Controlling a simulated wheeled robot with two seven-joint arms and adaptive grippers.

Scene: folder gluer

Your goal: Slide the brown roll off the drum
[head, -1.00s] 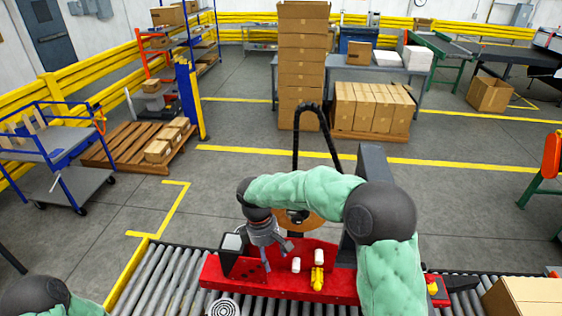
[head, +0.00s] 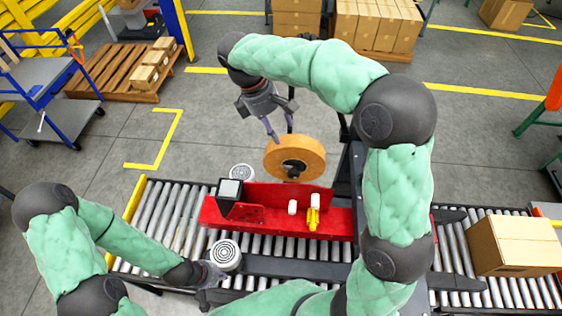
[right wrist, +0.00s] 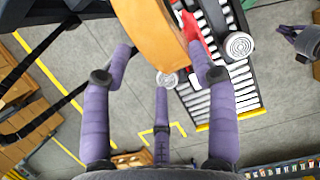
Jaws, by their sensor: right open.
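The brown roll (head: 305,147) stands upright on a dark drum (head: 292,172) behind the red machine plate. In the right wrist view the roll (right wrist: 150,27) shows edge-on at the top, between and beyond my fingertips. My right gripper (head: 270,122) is open, pointing down, just above and left of the roll; its spread purple fingers (right wrist: 160,62) show in the wrist view. Whether any finger touches the roll I cannot tell. My left gripper (head: 206,286) is low at the front, near a round white-topped part; its jaws are too small to read.
The red plate (head: 260,220) carries a black box and a yellow fitting (head: 313,217) in front of the roll. A roller conveyor (head: 165,215) runs beneath, with a carton (head: 515,245) at right. Floor behind and left of the roll is open.

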